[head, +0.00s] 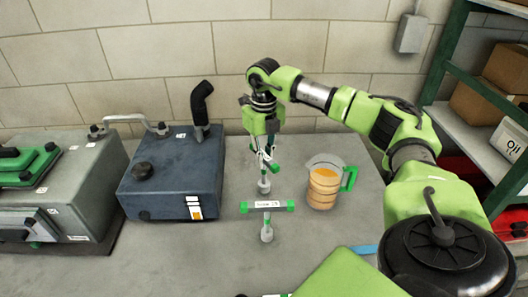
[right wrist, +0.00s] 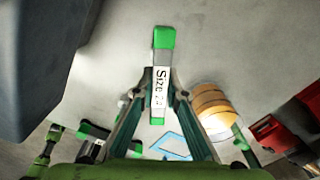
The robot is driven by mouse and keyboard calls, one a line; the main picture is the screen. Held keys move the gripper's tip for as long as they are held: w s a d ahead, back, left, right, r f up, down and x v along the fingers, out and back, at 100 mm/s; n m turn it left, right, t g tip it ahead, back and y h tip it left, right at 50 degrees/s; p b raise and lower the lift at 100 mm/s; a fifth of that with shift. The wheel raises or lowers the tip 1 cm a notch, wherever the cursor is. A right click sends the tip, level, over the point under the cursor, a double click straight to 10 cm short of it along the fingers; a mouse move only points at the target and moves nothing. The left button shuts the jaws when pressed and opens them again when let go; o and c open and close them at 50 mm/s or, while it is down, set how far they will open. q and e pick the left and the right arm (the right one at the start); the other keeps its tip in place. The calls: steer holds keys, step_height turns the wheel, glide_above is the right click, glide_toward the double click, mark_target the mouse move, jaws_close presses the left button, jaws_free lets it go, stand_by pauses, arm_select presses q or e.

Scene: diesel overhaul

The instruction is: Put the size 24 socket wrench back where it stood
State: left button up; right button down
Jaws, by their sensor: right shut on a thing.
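My right gripper (head: 265,152) points down over the bench and is shut on a T-handled socket wrench (head: 264,170). In the right wrist view the wrench's green-ended handle (right wrist: 163,48) lies between the fingers (right wrist: 157,98). Its white label reads "Size 2" and a second digit I cannot read clearly. The shaft hangs down to a grey socket; I cannot tell whether it touches the bench. A second T-handled wrench (head: 267,207) stands upright just in front, with green handle ends and a label too small to read. My left gripper is not in view.
A glass jug (head: 324,182) of orange liquid with a green handle stands close on the right. A dark blue tank (head: 170,178) stands on the left. A blue outline (right wrist: 178,146) lies on the bench. A shelf (head: 470,135) with boxes is at the right.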

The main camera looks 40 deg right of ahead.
steer(key=shift+f+b, duration=0.3)
steer(key=shift+f, duration=0.25)
steer(key=c, duration=1.4)
jaws_free()
steer(key=shift+r, duration=0.1)
step_height(320, 180, up, 9)
steer(key=p, duration=0.7)
